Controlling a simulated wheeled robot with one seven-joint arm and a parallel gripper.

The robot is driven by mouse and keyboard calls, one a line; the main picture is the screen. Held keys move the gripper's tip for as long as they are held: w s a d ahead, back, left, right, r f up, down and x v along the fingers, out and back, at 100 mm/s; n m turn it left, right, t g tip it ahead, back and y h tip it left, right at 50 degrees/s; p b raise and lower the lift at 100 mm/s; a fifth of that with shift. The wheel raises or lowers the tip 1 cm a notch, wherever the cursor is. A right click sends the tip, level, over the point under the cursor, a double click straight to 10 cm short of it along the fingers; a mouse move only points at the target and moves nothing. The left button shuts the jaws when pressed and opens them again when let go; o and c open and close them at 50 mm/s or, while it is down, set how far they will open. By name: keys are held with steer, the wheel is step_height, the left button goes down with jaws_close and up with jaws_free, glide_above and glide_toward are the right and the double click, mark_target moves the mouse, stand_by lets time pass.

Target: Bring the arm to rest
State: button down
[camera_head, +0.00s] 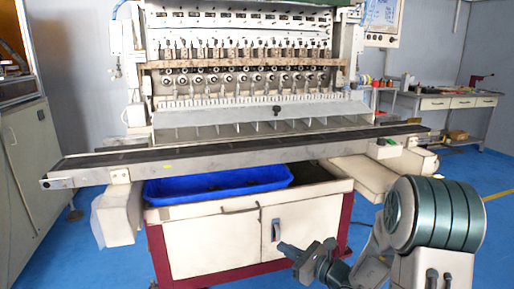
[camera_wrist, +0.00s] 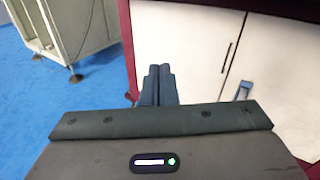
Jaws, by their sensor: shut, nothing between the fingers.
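My gripper (camera_head: 287,249) shows low in the head view, in front of the white cabinet doors of the coil winder (camera_head: 240,70). My arm comes in from the lower right and is bent, with the gripper pointing left. In the wrist view my gripper (camera_wrist: 158,70) has its two dark fingers side by side, shut with nothing between them. Beyond them are the blue floor, a dark red frame edge and the cabinet's white doors. I cannot tell the exact gap between the fingers and the cabinet.
The conveyor rail (camera_head: 230,152) runs across the machine's front above my gripper. A blue tray (camera_head: 218,186) sits under it on the cabinet. A grey cabinet (camera_head: 32,145) stands at left, a workbench (camera_head: 450,101) at back right. Blue floor (camera_head: 95,262) is clear at lower left.

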steer(key=s+a+r+n+g+h+p, duration=0.25)
steer(key=s+r+n+g+p, duration=0.35)
steer(key=s+r+n+p, duration=0.3)
steer(key=s+a+r+n+g+h+p, duration=0.1)
steer(key=s+a+r+n+g+p, duration=0.4)
steer(key=s+r, duration=0.5)
steer(key=s+d+r+n+t+h+p, duration=0.1)
steer(key=s+d+r+n+h+p, duration=0.2)
steer(key=d+r+p, duration=0.4)
steer(key=s+d+r+n+t+h+p, duration=0.1)
steer(key=s+d+r+n+h+p, duration=0.3)
steer(key=d+r+n+h+p, duration=0.2)
step_height(320, 180, up, 2)
steer(key=shift+s+d+n+p, duration=0.3)
steer(key=shift+d+n+p, duration=0.2)
steer(key=shift+n+p, duration=0.5)
steer(key=shift+h, duration=0.25)
